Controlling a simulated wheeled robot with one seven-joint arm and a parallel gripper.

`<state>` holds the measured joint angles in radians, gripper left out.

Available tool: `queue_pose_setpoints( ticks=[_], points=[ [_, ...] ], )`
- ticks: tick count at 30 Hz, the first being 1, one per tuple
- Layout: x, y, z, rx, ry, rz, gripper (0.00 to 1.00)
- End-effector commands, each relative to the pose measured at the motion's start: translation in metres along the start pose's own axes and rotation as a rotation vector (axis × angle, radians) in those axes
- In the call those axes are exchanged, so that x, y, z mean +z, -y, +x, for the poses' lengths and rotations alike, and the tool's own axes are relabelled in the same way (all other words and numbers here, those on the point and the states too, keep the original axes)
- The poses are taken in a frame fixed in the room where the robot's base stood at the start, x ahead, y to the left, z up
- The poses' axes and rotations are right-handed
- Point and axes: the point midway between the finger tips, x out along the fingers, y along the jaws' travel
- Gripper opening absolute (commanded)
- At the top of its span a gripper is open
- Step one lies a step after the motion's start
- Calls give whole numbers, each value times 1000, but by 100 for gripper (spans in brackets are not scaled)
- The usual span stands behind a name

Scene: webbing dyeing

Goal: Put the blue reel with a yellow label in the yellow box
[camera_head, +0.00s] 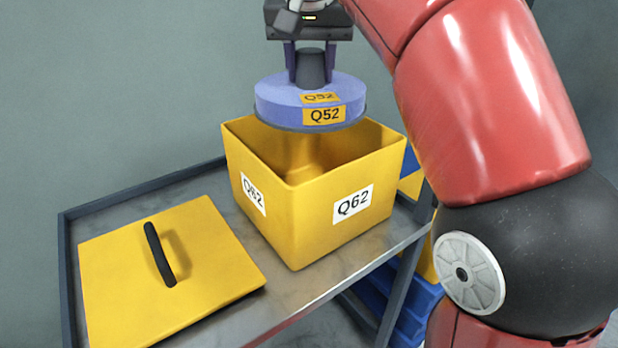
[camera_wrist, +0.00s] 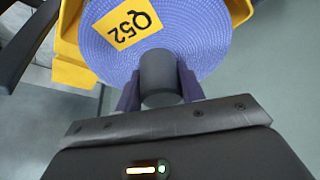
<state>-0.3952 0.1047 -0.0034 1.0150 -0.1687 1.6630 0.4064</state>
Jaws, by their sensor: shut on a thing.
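The blue reel (camera_head: 284,100) has yellow labels reading Q52 and a dark grey hub knob on top. My gripper (camera_head: 311,66) is shut on the knob and holds the reel level above the open mouth of the yellow box (camera_head: 312,210). The box stands upright on a metal table and has white labels reading Q62. In the wrist view the reel (camera_wrist: 195,35) fills the top middle, with the knob between my gripper's fingers (camera_wrist: 158,85). The yellow box (camera_wrist: 73,50) shows behind the reel. The reel hides part of the box's opening and back rim.
A yellow lid (camera_head: 195,255) with a black handle lies on the metal table (camera_head: 300,290) left of the box. The table has a raised dark rim (camera_head: 140,190). Blue and yellow bins (camera_head: 412,310) stand below and behind the table at the right.

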Motion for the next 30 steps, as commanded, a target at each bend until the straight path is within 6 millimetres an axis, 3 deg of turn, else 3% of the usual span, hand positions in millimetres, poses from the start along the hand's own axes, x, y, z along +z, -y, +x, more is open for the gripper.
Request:
queue_pose_setpoints(
  ticks=[5,21,30],
  points=[
    [9,0,18,1,1,0,1],
    [57,0,135,1,2,-1,1],
    [66,0,157,0,0,-1,1]
  ],
)
